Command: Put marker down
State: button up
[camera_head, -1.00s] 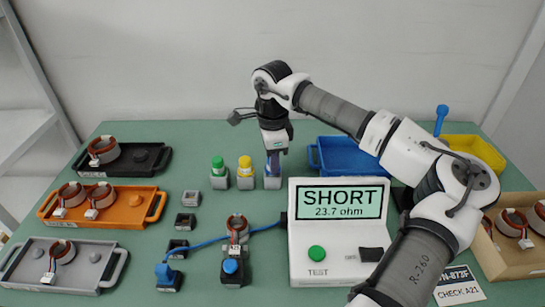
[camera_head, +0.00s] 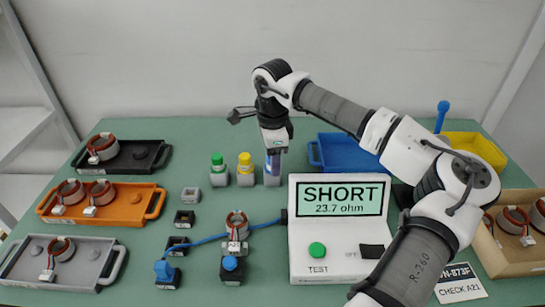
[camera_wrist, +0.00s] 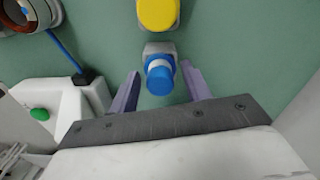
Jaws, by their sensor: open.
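The blue marker (camera_wrist: 160,76) stands in a small grey holder (camera_head: 272,182), seen from above in the wrist view. My gripper (camera_wrist: 160,72) is open, with one purple finger on each side of the marker and a visible gap to each. In the head view my gripper (camera_head: 273,160) points down over this holder, and its fingers largely hide the marker. The yellow marker (camera_head: 245,162) and the green marker (camera_head: 218,162) stand in similar holders to the left; the yellow one also shows in the wrist view (camera_wrist: 158,12).
The tester (camera_head: 300,235) reads SHORT, 23.7 ohm, just in front and right. A stator (camera_head: 237,227) sits left of it with a blue cable. Orange (camera_head: 125,212), black (camera_head: 125,165) and grey (camera_head: 25,270) trays are at left; a blue bin (camera_head: 345,155) is at right.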

notch_tip(320, 180, up, 13)
jog(key=shift+b, duration=0.45)
jog(key=shift+f, duration=0.15)
